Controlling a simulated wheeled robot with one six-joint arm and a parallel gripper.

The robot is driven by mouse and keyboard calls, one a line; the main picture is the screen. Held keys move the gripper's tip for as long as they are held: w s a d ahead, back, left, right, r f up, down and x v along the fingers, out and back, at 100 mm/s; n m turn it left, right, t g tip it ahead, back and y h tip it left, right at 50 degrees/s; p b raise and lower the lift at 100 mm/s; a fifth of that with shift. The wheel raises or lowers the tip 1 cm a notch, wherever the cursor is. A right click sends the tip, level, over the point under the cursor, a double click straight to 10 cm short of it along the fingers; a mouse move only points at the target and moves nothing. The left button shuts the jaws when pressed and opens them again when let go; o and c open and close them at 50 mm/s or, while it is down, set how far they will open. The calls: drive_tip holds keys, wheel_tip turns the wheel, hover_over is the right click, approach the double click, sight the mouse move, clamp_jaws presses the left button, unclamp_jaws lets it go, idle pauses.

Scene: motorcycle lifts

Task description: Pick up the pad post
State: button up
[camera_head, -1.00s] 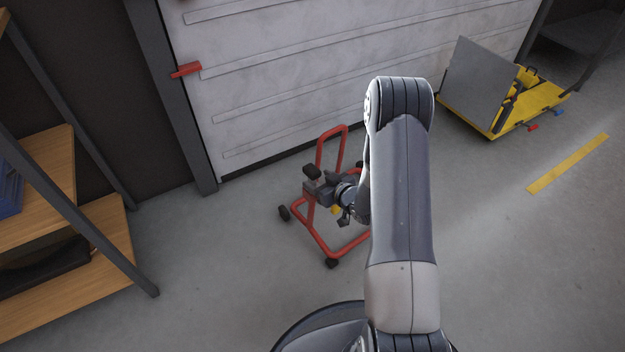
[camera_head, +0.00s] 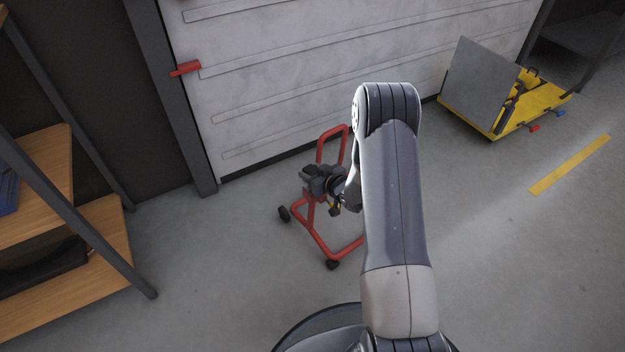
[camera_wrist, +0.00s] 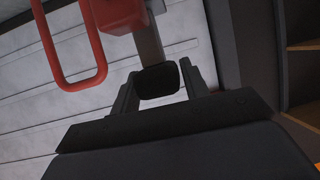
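The pad post is a grey metal post (camera_wrist: 149,40) with a black rectangular pad (camera_wrist: 158,81) on its end. In the wrist view the post runs up to a red block on the red stand. My gripper (camera_wrist: 160,72) has its fingers apart, one on each side of the pad. Any gap between fingers and pad is too small to make out. In the head view my gripper (camera_head: 314,182) is at the top of the red wheeled stand (camera_head: 314,229). There the pad and fingers merge into one dark shape, and my arm hides the stand's right part.
A pale panelled door (camera_head: 290,75) with a red handle (camera_head: 186,69) stands just behind the stand. A shelf rack (camera_head: 95,245) is at the left. A yellow lift with a grey plate (camera_head: 480,85) is at the far right. The floor around the stand is clear.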

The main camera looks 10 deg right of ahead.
drive_tip(key=c, duration=0.7)
